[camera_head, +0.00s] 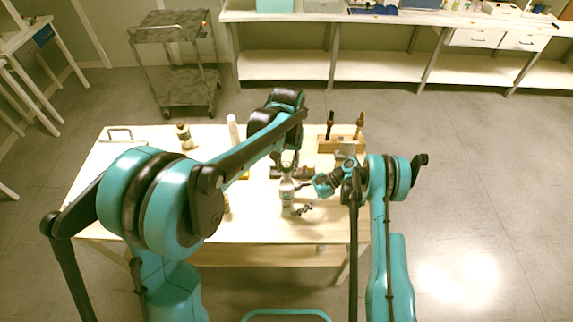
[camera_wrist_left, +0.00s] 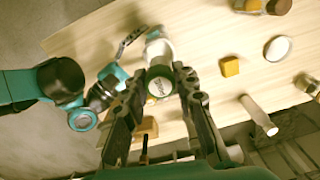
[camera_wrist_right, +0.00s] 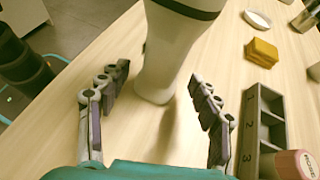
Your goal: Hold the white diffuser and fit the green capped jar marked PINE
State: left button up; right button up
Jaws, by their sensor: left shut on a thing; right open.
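The white diffuser (camera_head: 287,192) stands upright on the table; in the right wrist view its pale body (camera_wrist_right: 168,55) flares at the base and has a dark band near the top. My right gripper (camera_head: 303,197) is open, its fingers on both sides of the diffuser with visible gaps (camera_wrist_right: 160,75). My left gripper (camera_head: 288,170) is above the diffuser. In the left wrist view it is shut on the green capped jar (camera_wrist_left: 158,86), whose cap faces the camera with blurred lettering. The jar is in line with the diffuser top; whether they touch is hidden.
A numbered grey rack (camera_wrist_right: 250,130) and a pink capped jar (camera_wrist_right: 297,166) are close to my right gripper. A yellow block (camera_wrist_left: 230,66), a white dish (camera_wrist_left: 277,48) and a white cylinder (camera_wrist_left: 259,115) stand apart. A wooden holder (camera_head: 328,145) is at the back right.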

aim_at(286, 178)
jog(key=shift+x, duration=1.05)
jog(key=shift+c, duration=0.3)
jog(key=c, duration=0.7)
jog(key=shift+c, duration=0.2)
pick_arm(q)
jog(key=shift+f, duration=0.2)
jog(key=shift+s+f, duration=0.1)
jog(key=shift+f, duration=1.1)
jog(key=shift+f, duration=1.9)
